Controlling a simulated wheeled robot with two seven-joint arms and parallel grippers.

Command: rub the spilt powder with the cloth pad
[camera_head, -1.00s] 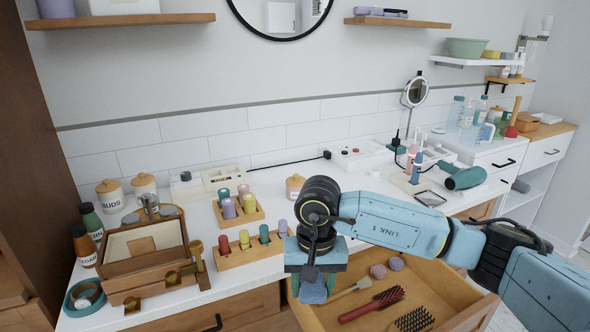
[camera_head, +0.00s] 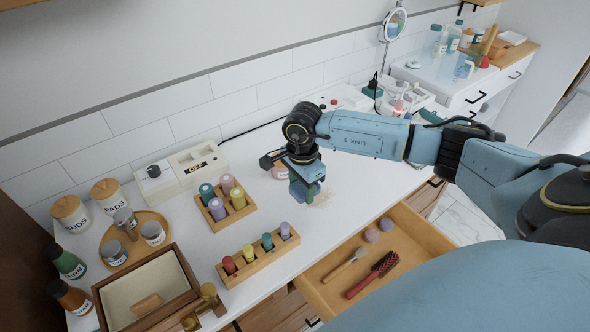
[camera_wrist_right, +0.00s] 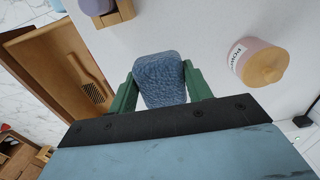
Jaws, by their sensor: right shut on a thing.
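My right gripper (camera_head: 304,192) is over the white counter, pointing down, beside the spilt powder (camera_head: 323,198), a faint tan scatter just right of its fingers. In the right wrist view its green fingers (camera_wrist_right: 160,88) are shut on the blue, textured cloth pad (camera_wrist_right: 160,80). The pad is mostly hidden by the fingers in the head view. I cannot tell whether the pad touches the counter. The powder cannot be made out in the wrist view. My left gripper is not in view.
A pink jar with a tan lid (camera_wrist_right: 258,62) stands close to the gripper. Racks of coloured bottles (camera_head: 259,258) stand to its left. An open drawer (camera_head: 412,238) with brushes juts out in front. A white switch box (camera_head: 180,172) sits by the wall.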

